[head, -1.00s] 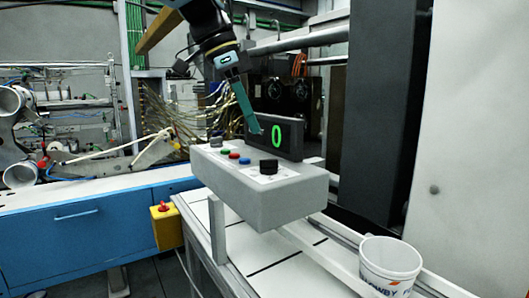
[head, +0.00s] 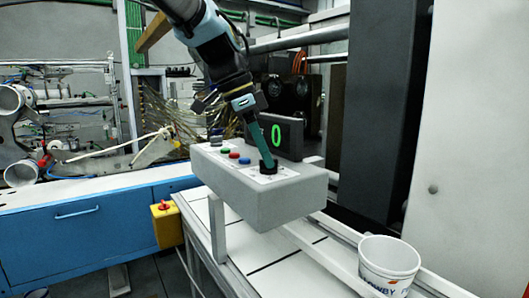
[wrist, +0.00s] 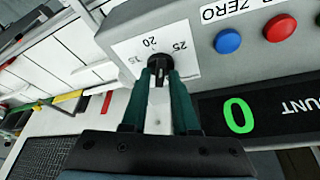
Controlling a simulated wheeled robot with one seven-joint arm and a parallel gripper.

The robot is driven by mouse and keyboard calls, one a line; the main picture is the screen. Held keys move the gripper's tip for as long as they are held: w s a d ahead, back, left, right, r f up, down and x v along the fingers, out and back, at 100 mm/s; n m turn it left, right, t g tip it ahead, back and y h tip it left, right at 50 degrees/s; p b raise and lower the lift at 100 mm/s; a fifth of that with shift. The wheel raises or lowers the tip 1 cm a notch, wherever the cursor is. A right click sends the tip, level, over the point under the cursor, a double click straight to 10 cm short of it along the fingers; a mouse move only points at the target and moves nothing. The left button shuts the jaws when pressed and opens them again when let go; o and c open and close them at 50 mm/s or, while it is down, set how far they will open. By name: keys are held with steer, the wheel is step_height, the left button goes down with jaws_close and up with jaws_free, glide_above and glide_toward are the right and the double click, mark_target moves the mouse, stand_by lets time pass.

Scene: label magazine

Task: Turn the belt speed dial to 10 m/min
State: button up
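The black belt speed dial (head: 268,168) sits on top of the grey control box (head: 262,205). In the wrist view the dial (wrist: 160,66) shows between my gripper's fingertips, on a white scale plate (wrist: 122,50) reading 15, 20 and 25. The rest of the scale is hidden by the fingers. My gripper (head: 266,164) reaches down to the dial from above. Its two green fingers (wrist: 160,76) stand apart, one on each side of the knob; whether they press on it I cannot tell. The display (head: 276,136) behind reads a green 0, also in the wrist view (wrist: 238,115).
A blue button (wrist: 228,41) and a red button (wrist: 279,28) lie beside the dial on the box. A green button (head: 225,151) is further left. A yellow emergency-stop box (head: 166,224) stands left, and a white bucket (head: 388,264) front right.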

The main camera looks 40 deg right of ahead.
jaws_close()
